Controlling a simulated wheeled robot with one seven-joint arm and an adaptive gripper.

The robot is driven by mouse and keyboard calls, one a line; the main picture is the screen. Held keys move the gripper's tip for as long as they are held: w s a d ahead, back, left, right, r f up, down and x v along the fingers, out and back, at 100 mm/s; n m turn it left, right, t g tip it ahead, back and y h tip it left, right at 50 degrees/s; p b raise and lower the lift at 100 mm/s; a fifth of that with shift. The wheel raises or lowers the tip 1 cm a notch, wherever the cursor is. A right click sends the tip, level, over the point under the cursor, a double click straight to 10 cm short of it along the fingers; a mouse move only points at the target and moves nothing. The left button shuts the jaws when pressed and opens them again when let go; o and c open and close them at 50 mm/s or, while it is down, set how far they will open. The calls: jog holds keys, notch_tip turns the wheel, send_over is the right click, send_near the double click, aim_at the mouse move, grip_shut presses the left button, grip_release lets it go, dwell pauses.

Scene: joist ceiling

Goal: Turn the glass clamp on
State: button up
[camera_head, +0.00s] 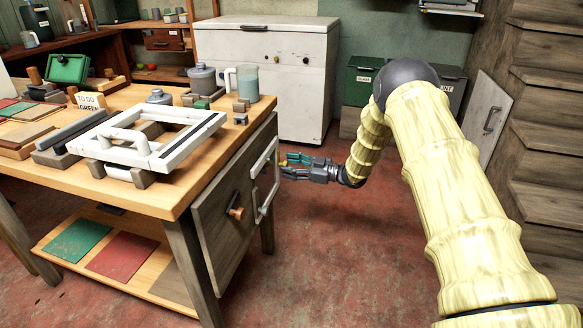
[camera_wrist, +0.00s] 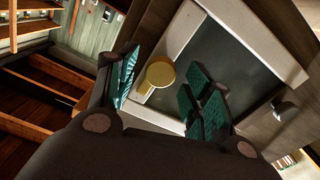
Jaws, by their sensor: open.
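A yellow round-ended knob (camera_wrist: 160,74) stands out near a white frame around a dark pane in the wrist view; I take it for the glass clamp, but cannot be sure. The white frame (camera_head: 264,180) is on the end of the workbench in the head view. My gripper (camera_head: 288,165) is beside this frame, with a small yellow spot at its fingertips. In the wrist view my gripper (camera_wrist: 165,90) is open, its teal-padded fingers apart on either side of the knob. Whether either finger touches the knob cannot be told.
The wooden workbench (camera_head: 170,205) carries a white printing frame (camera_head: 205,130), a glass jug (camera_head: 247,82) and several blocks near its edge. A wooden handle (camera_head: 236,208) sticks out from the bench end. The red floor (camera_head: 330,240) right of the bench is clear.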

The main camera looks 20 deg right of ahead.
jog(key=c, duration=1)
jog(key=shift+n, duration=0.3)
jog(key=n+p, duration=0.1)
jog(key=n, duration=0.2)
jog(key=shift+s+n+p, duration=0.1)
jog(key=shift+n+p, duration=0.2)
jog(key=shift+p, duration=0.05)
jog(key=n, duration=0.4)
jog(key=n+p, duration=0.1)
jog(key=n, duration=0.8)
jog(key=shift+s+a+f+n+p, duration=0.1)
jog(key=shift+f+n+p, duration=0.2)
jog(key=shift+f, duration=0.05)
